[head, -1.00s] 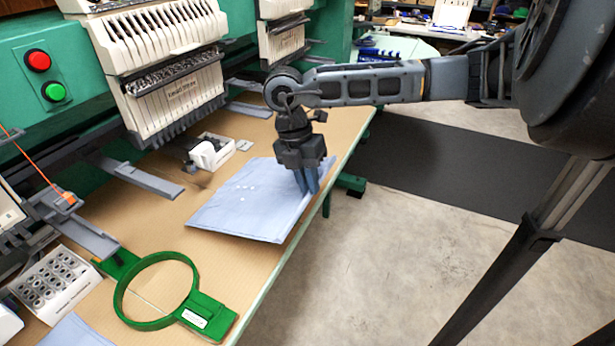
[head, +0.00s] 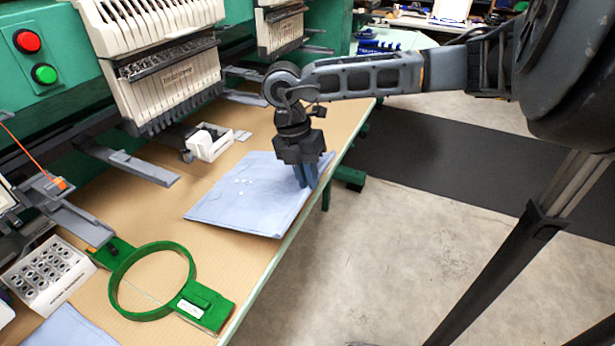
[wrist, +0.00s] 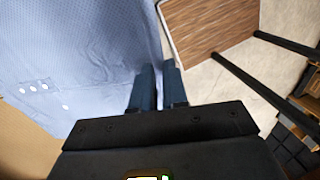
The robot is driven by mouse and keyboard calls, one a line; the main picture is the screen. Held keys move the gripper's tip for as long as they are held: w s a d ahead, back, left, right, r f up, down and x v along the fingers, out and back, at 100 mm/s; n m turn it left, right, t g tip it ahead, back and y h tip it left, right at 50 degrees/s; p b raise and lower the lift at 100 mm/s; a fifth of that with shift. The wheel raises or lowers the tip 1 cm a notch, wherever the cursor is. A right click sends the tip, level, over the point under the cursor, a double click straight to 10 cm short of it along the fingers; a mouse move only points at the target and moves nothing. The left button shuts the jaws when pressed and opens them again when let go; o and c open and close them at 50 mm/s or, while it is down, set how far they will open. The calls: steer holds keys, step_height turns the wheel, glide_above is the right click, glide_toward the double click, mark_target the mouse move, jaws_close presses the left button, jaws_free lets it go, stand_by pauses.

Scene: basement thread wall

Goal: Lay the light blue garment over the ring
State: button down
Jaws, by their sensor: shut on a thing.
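The light blue garment (head: 245,205) lies flat on the table, with small white buttons showing; it also fills the upper left of the wrist view (wrist: 75,50). My gripper (head: 307,184) points down at the garment's right edge, near the table's front edge. Its fingers are shut on the garment's edge, which also shows between the fingertips in the wrist view (wrist: 158,72). The green ring (head: 118,288) lies to the left, nearer the camera, with a flat green tab on each side. The ring is empty, and the tabletop shows through it.
The embroidery machine's head (head: 165,75) and grey arms (head: 130,163) overhang the back of the table. A white box (head: 212,146) sits behind the garment. A tray of bobbins (head: 48,272) and another blue cloth (head: 65,328) lie left of the ring. Table is clear between ring and garment.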

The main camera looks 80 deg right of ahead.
steer(key=c, duration=1.1)
jaws_free()
steer(key=shift+r, duration=0.1)
